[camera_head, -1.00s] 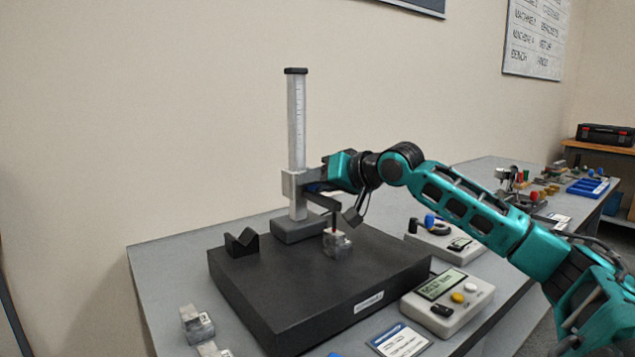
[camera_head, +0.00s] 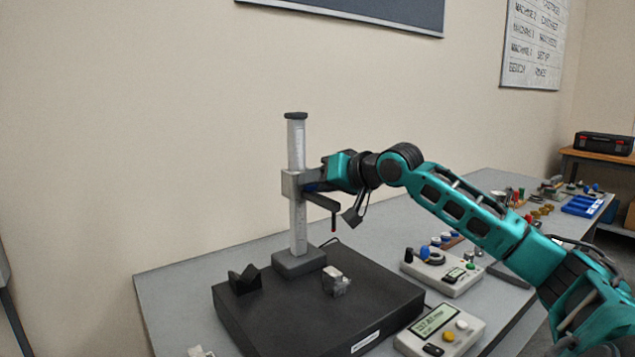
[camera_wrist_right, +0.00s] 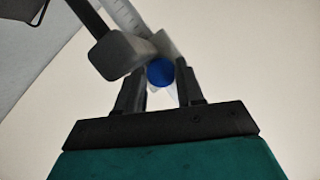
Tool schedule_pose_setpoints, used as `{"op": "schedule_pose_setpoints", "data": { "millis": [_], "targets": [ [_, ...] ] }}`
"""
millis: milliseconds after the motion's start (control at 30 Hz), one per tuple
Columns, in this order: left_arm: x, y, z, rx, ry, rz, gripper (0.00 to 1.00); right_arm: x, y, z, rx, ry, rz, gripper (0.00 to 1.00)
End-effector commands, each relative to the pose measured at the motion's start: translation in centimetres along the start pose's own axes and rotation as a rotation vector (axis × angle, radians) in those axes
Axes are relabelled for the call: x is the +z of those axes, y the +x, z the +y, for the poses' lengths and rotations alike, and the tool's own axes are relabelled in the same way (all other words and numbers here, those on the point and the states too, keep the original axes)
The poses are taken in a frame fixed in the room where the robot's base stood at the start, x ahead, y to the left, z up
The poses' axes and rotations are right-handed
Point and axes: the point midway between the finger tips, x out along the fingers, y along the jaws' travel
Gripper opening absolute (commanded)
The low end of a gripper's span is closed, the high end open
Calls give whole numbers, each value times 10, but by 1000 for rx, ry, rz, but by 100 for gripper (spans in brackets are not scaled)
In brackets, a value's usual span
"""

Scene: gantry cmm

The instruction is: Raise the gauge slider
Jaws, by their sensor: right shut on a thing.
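The height gauge stands at the back of the black surface plate (camera_head: 300,310), its silver scaled column (camera_head: 297,150) upright on a dark base (camera_head: 299,262). The gauge slider (camera_head: 292,184) is a grey block on the column, around its middle, with a dark arm and a red-tipped probe (camera_head: 334,226) hanging clear above the plate. My right gripper (camera_head: 315,186) is at the slider's right side. In the right wrist view the right gripper (camera_wrist_right: 162,88) is shut on the slider's blue knob (camera_wrist_right: 161,72), between its two fingers. My left gripper is not in view.
A small metal block (camera_head: 336,282) and a black V-block (camera_head: 244,279) sit on the plate. A display unit (camera_head: 440,328) and a control box (camera_head: 445,270) stand to the right, under my right arm. Farther right lie small parts and a blue tray (camera_head: 582,205).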

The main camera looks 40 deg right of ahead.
Motion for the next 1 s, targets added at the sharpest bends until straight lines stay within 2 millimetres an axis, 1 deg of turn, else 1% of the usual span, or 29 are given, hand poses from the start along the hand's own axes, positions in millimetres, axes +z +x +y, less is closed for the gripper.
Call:
{"op": "schedule_pose_setpoints", "data": {
  "millis": [33, 200, 333, 600, 633, 833, 1000],
  "targets": [
    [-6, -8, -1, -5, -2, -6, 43, -13, -5, -10, -13, 8, 6, 0],
    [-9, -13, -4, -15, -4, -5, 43, -22, -9, -16, -14, 7, 6, 0],
    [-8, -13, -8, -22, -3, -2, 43, -23, -10, -16, -14, 7, 6, 0],
    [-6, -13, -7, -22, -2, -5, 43, -22, -9, -16, -14, 6, 5, 0],
    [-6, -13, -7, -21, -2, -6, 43, -21, -9, -16, -14, 6, 5, 39],
    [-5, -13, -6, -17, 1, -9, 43, -21, -9, -14, -9, 4, 3, 58],
    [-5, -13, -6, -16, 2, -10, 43, -21, -9, -13, -6, 2, 2, 59]
  ]
}}
